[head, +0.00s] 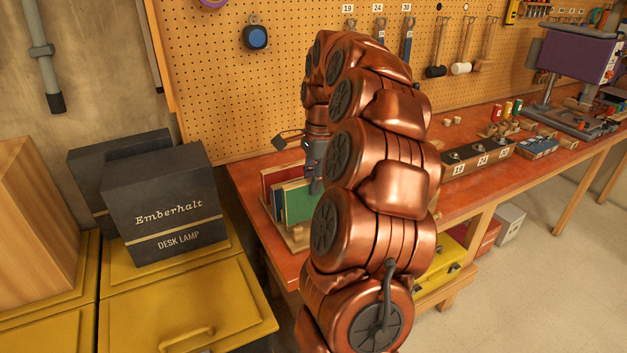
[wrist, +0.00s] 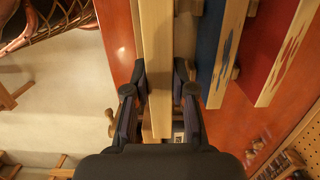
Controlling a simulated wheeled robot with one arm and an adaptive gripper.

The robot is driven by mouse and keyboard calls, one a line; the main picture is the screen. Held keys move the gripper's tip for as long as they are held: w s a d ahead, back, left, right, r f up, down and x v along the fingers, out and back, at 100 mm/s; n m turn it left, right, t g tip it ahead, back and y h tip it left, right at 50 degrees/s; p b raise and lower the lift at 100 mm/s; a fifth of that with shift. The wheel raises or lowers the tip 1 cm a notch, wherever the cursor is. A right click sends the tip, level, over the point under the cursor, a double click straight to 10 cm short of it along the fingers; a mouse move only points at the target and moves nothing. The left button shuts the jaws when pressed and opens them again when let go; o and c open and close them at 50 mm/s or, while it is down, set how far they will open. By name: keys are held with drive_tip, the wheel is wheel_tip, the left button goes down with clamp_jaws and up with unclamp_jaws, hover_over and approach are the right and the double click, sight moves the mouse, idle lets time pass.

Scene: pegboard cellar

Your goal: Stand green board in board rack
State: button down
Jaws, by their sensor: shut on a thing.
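The green board (head: 298,204) stands upright at the left end of the red-brown workbench, its green face towards the head camera. My gripper (head: 316,187) points down and is shut on its top edge. In the wrist view my gripper's fingers (wrist: 156,98) lie on both sides of the board's pale wooden edge (wrist: 157,50). The wooden board rack (head: 297,239) shows low around the board. A blue board (wrist: 208,45) and a red board (wrist: 262,50) stand beside it, roughly parallel. My arm hides part of the rack, and I cannot tell whether the green board touches its base.
A dark desk lamp box (head: 160,205) stands on yellow cabinets (head: 190,305) left of the workbench (head: 250,185). The pegboard (head: 230,100) rises behind. Further right are a numbered block (head: 477,155) and a purple machine (head: 575,60).

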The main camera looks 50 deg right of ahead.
sight(313, 196)
drive_tip(key=shift+f+b, duration=0.75)
drive_tip(key=shift+f, duration=0.25)
drive_tip(key=shift+f, duration=0.2)
drive_tip(key=shift+f+b, duration=0.85)
drive_tip(key=shift+f, duration=0.3)
drive_tip(key=c, duration=0.9)
unclamp_jaws()
drive_tip(key=shift+r, duration=0.1)
